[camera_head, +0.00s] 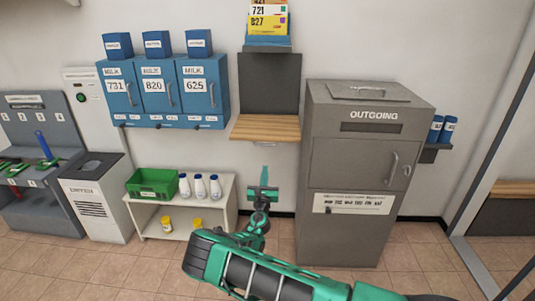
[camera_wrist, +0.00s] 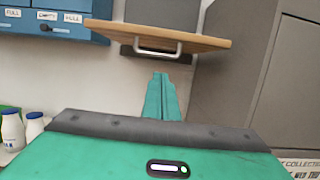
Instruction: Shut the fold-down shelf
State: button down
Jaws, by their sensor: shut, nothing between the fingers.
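The fold-down shelf (camera_head: 266,128) is a wooden board standing out level from the wall, below a dark grey back panel (camera_head: 269,82). It is down. A metal handle (camera_wrist: 151,47) shows under its front edge in the wrist view, where the shelf board (camera_wrist: 180,35) is at the top. My gripper (camera_head: 264,183) is below the shelf and in front of it, apart from it. Its green fingers (camera_wrist: 161,95) are together and empty, pointing toward the wall beneath the handle.
A grey OUTGOING box (camera_head: 345,165) stands close on the right. Blue milk lockers (camera_head: 165,92) hang on the left. Below them a low white rack (camera_head: 217,211) holds a green crate (camera_head: 152,184) and several white bottles. Open wall and floor lie under the shelf.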

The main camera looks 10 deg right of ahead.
jog(key=w+d+r, duration=0.3)
jog(key=w+r, duration=0.3)
jog(key=w, duration=0.3)
jog(key=shift+d+r, duration=0.15)
jog(key=shift+r, duration=0.05)
jog(key=shift+w, duration=0.15)
dwell(0.3)
